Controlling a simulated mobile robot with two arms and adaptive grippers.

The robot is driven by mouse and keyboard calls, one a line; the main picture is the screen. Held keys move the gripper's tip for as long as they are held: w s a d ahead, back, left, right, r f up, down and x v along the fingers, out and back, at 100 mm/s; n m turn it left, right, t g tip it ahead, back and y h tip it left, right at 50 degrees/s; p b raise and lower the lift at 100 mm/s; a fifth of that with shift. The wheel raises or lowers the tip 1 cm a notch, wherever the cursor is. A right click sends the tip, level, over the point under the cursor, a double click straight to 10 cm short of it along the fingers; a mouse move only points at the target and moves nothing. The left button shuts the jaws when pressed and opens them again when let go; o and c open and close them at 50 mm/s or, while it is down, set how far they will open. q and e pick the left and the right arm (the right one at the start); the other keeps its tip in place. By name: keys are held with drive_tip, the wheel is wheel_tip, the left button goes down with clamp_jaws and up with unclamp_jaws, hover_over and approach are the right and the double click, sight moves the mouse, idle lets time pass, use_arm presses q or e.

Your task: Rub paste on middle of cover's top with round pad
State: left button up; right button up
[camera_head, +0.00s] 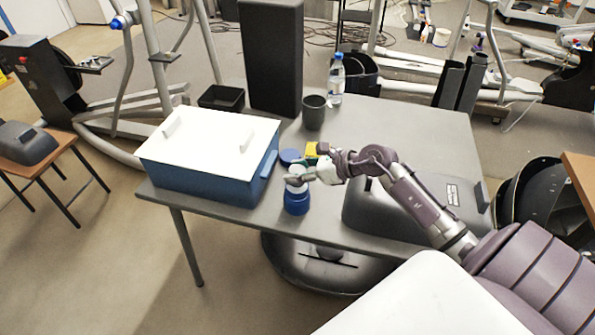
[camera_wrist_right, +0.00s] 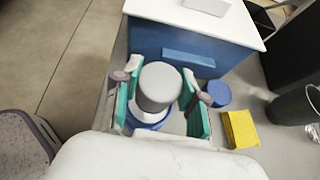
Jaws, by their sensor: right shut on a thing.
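The cover (camera_head: 385,213) is a dark grey rounded shell lying on the table's right front part, partly hidden behind my right arm. My right gripper (camera_head: 302,177) is shut on the round pad (camera_wrist_right: 159,86), whose grey round top shows between the teal fingers in the right wrist view. The pad is right over the blue jar (camera_head: 296,204) near the table's front edge. The jar's blue rim (camera_wrist_right: 151,119) shows just below the pad. I cannot tell whether the pad touches paste; the jar's inside is hidden. My left gripper is not in view.
A blue box (camera_head: 205,183) with a white lid (camera_head: 208,143) stands left of the jar. A blue disc-shaped lid (camera_head: 289,157), a yellow sponge (camera_head: 311,149), a dark cup (camera_head: 314,113) and a water bottle (camera_head: 336,80) are behind. The table's back right (camera_head: 430,130) is clear.

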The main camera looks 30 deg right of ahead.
sight(297, 169)
drive_tip(key=shift+r+p, duration=1.7)
drive_tip(key=shift+r, duration=0.95)
